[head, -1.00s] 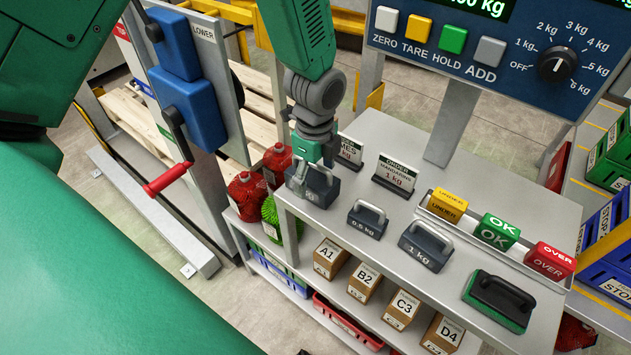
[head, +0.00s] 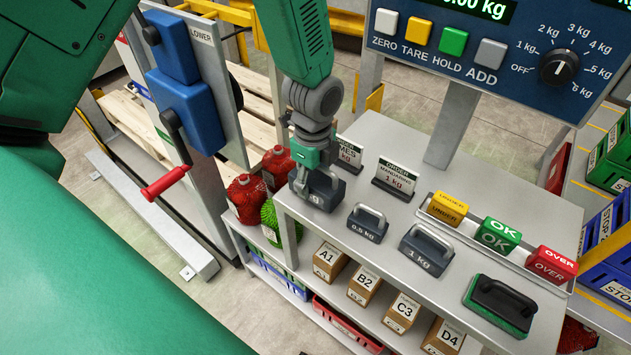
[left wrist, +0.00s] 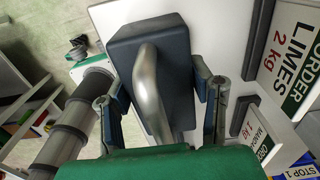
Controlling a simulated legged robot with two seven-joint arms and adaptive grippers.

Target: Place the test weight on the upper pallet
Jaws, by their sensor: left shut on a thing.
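A dark grey block weight (head: 327,191) with a metal handle stands at the back left of the grey bench (head: 345,262). Its label is mostly covered. My left gripper (head: 302,185) is over it and shut on its handle. The left wrist view shows the weight (left wrist: 150,50) with the handle between the two fingers of the gripper (left wrist: 163,95). I cannot tell whether the weight is clear of the bench top. A wooden pallet (head: 125,112) shows at the left, partly behind the blue crank unit (head: 188,110). My right gripper is not in view.
Close by on the bench stand a 0.5 kg weight (head: 367,224) and a 1 kg weight (head: 426,250). Order cards (head: 394,178) stand behind. Red net sacks (head: 245,198) are at the left end. The crank's red handle (head: 163,182) sticks out.

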